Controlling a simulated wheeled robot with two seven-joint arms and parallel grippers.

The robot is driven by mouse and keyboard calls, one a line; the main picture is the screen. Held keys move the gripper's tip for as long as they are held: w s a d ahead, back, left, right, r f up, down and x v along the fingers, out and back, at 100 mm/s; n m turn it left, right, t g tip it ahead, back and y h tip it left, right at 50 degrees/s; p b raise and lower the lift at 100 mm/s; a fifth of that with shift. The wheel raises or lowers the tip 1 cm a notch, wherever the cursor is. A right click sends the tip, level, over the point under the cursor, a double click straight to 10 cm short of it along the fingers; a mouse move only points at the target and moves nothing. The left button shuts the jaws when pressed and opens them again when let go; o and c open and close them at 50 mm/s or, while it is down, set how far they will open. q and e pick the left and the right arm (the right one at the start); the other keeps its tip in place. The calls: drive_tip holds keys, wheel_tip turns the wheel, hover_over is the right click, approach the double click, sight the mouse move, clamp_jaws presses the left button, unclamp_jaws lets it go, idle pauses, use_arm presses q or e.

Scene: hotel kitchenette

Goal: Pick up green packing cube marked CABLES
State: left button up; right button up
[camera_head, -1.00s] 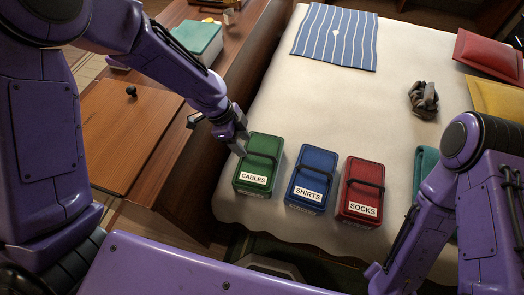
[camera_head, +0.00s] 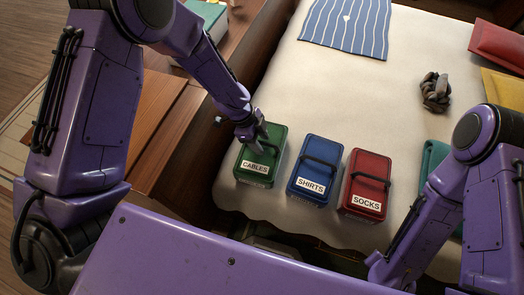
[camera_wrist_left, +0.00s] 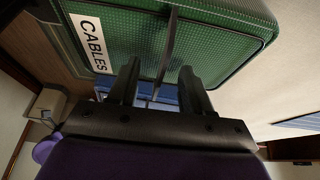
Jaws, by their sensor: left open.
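The green packing cube (camera_head: 276,143) marked CABLES lies on the near left part of the bed, label towards me. My left gripper (camera_head: 258,134) is over its top, near the dark strap handle. In the left wrist view, the green cube (camera_wrist_left: 225,38) fills the upper part. The open fingers of my left gripper (camera_wrist_left: 160,82) stand apart on either side of the dark strap (camera_wrist_left: 167,50). I cannot tell whether they touch the cube. My right arm shows at the right, but its gripper is out of sight.
A blue cube (camera_head: 325,150) marked SHIRTS and a red cube (camera_head: 371,165) marked SOCKS stand in a row to the right. A teal item (camera_head: 432,158) is partly behind my right arm. A striped cloth (camera_head: 345,28) and dark crumpled cloth (camera_head: 436,92) lie farther back.

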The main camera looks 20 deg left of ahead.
use_arm(q)
drive_tip(key=shift+f, duration=0.25)
idle(0.3)
clamp_jaws()
idle(1.5)
